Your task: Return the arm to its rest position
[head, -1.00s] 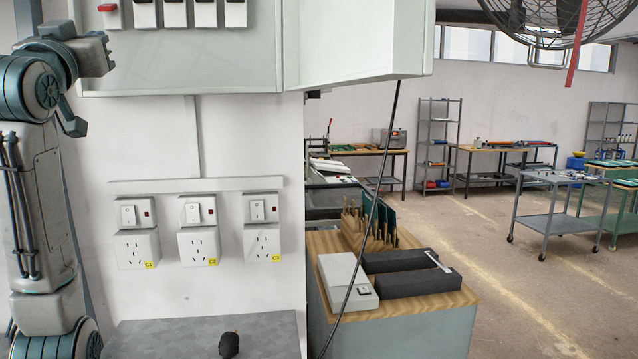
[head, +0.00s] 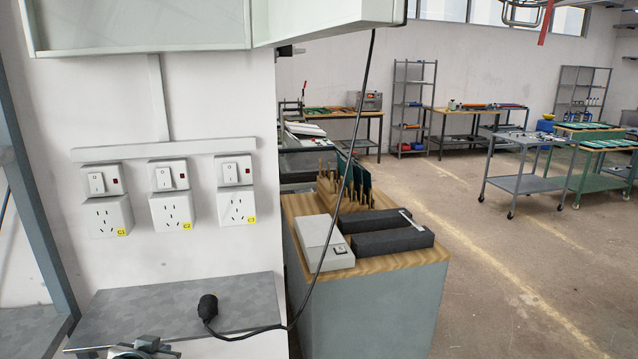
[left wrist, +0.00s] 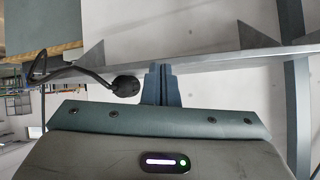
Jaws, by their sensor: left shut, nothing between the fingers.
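My left gripper (head: 128,348) shows at the bottom left of the head view, low by the front of the grey metal shelf (head: 180,303). Only its top part is in the picture. In the left wrist view its two fingers (left wrist: 160,82) are together, with nothing between them. A black plug (head: 208,308) lies on the shelf to the right of the gripper, apart from it. The plug also shows just left of the fingers in the left wrist view (left wrist: 126,86). My right gripper is not in view.
Three wall sockets (head: 172,211) with switches are above the shelf. A black cord (head: 350,160) hangs from the cabinet (head: 140,25) and runs to the plug. A wooden-topped bench (head: 390,262) stands to the right.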

